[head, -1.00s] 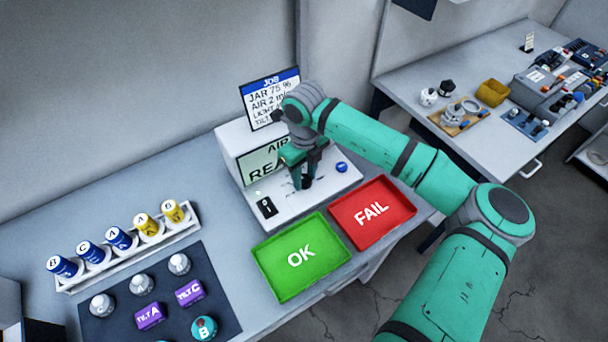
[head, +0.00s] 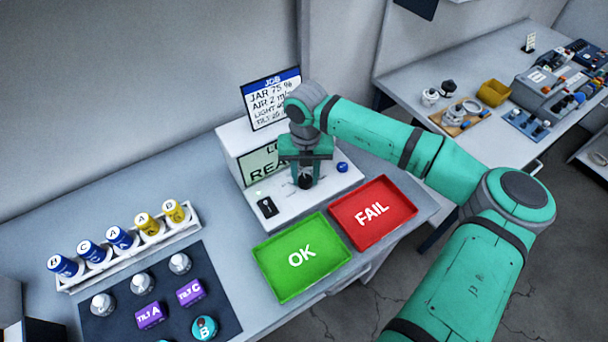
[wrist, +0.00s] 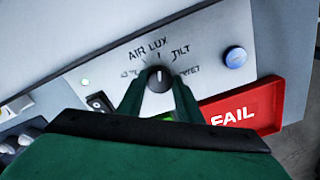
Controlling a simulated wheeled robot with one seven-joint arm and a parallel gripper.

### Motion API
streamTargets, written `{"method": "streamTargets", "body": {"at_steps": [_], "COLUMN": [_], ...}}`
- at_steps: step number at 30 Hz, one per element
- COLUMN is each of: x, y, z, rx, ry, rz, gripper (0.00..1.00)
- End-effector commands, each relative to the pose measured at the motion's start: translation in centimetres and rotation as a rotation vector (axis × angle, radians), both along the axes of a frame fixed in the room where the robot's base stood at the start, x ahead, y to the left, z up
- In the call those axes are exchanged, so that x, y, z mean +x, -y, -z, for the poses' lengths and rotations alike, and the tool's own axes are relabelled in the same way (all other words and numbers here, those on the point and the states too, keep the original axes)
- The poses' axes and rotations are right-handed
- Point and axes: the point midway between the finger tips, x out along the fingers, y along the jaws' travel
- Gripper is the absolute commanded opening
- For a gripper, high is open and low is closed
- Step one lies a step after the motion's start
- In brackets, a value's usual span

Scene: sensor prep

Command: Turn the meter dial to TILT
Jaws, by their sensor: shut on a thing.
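The meter (head: 235,150) is a white unit with a screen and a sloping front panel on the bench. Its dial (wrist: 160,78) is a dark round knob with a white pointer line. In the wrist view the line points roughly up, near LUX and left of the TILT label (wrist: 181,54). My gripper (head: 305,182) comes down from above with its fingers on either side of the dial, shut on it. In the head view the screen (head: 262,165) shows a word starting with L above "REA"; my gripper hides the rest.
On the panel are a black switch (head: 267,207) and a blue button (head: 342,167). A green OK tray (head: 272,283) and a red FAIL tray (head: 350,238) lie in front. A job card (head: 257,105) stands behind. Sensors and a rack of jars (head: 75,287) are at the left.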

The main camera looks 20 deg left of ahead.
Motion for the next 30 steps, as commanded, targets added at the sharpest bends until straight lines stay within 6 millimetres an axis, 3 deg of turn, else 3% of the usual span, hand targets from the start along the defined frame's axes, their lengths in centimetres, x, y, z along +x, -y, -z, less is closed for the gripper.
{"method": "streamTargets", "body": {"at_steps": [15,30], "x": [-0.08,-0.07], "y": [-0.23,-0.15], "z": [-0.07,-0.04], "rx": [-0.006,-0.004], "ry": [0.0,-0.001], "rz": [0.405,0.539], "gripper": [0.1,0.1]}}
